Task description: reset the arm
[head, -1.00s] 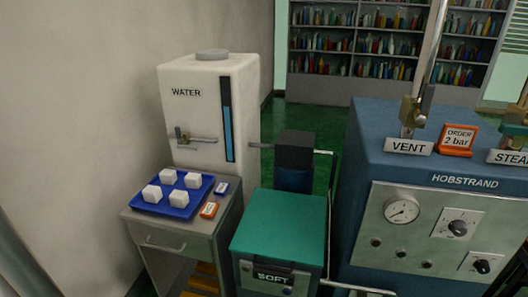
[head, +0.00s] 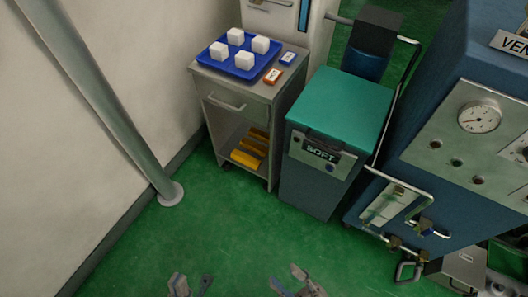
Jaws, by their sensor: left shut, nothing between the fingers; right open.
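My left gripper (head: 191,283) shows at the bottom edge of the head view, low over the green floor. It is shut with nothing in it. My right gripper (head: 287,279) is to the right of it, also at the bottom edge. It is open and empty. Both are apart from the furniture, and most of both arms is out of the picture.
A grey cart (head: 233,92) holds a blue tray (head: 216,62) with several white cubes. Beside it stand a teal-lidded SOFT bin (head: 341,105) and a blue machine (head: 430,160) with pipes and valves. A slanted pole (head: 105,105) stands left. The floor (head: 235,225) in front is clear.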

